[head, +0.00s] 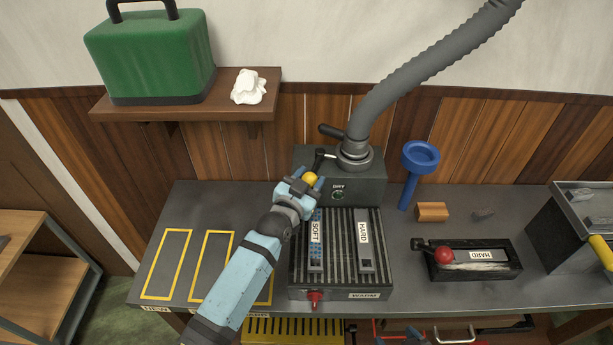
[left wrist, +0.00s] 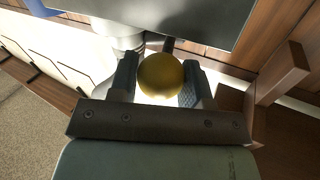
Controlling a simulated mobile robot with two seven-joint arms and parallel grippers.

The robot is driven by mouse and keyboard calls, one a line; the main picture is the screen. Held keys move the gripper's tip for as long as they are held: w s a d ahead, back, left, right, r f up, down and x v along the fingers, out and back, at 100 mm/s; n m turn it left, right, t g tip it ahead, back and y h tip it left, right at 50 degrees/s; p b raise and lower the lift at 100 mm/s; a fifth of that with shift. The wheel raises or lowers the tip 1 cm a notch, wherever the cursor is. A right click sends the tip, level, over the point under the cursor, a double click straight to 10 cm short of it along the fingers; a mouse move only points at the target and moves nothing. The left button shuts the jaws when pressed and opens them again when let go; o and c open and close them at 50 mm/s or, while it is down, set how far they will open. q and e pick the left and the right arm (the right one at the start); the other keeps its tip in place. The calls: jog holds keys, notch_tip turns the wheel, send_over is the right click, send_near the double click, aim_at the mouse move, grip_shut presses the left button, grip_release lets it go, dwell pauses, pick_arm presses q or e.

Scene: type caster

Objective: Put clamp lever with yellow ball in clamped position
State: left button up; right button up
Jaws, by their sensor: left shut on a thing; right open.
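The yellow ball (head: 311,177) is the knob of a dark clamp lever (head: 325,154) at the front left of the grey machine box (head: 367,188). My left gripper (head: 307,183) is shut on the ball. In the left wrist view the ball (left wrist: 161,76) sits between the two fingers of my left gripper (left wrist: 160,85). The fingers and the arm hide part of the lever and the box's left side.
A thick grey hose (head: 415,68) rises from the box, with a black handle (head: 331,131) at its base. Ribbed plate (head: 340,240) with SOFT and HARD bars lies in front. Blue funnel (head: 420,158), wooden block (head: 432,211) and red-knobbed tray (head: 500,266) stand right.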

dwell(0.5)
pick_arm(q)
jog(key=o, duration=1.3)
jog(key=shift+d, duration=0.1)
jog(key=shift+s, duration=0.1)
jog(key=b+v, duration=0.1)
jog(key=v, duration=1.2)
jog(key=shift+s+f, duration=0.1)
jog(key=shift+s, duration=0.25)
